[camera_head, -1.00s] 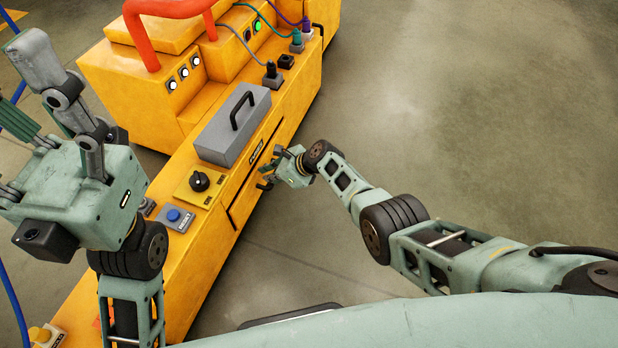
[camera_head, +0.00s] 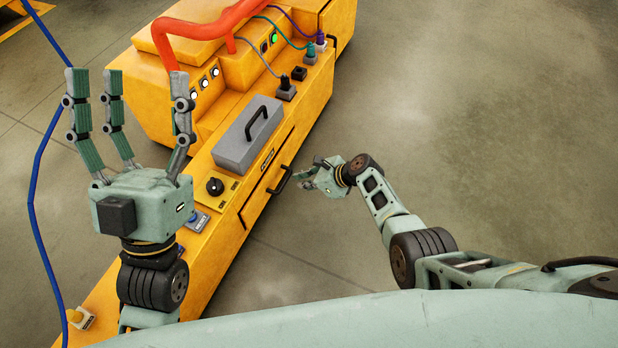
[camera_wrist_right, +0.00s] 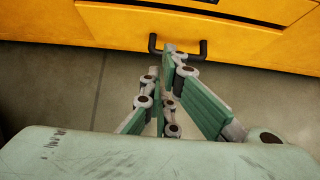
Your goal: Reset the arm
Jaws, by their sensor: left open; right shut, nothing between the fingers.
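My left gripper (camera_head: 125,110) is open and empty, with its fingers pointing up in the head view. It stands in front of the left part of the yellow machine (camera_head: 235,190) and hides some of it. My right gripper (camera_head: 305,172) is shut with nothing in it, just right of the machine's black drawer handle (camera_head: 280,180). In the right wrist view its fingers (camera_wrist_right: 165,85) point toward the same black handle (camera_wrist_right: 178,48) on the yellow front. The fingertips overlap the handle in that picture; whether they touch it I cannot tell.
A grey lidded box (camera_head: 247,140) with a black handle sits on the machine. A black knob (camera_head: 215,187) and a partly hidden blue button (camera_head: 193,217) lie nearer. A blue cable (camera_head: 35,190) hangs at the left. The floor (camera_head: 480,130) on the right is clear.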

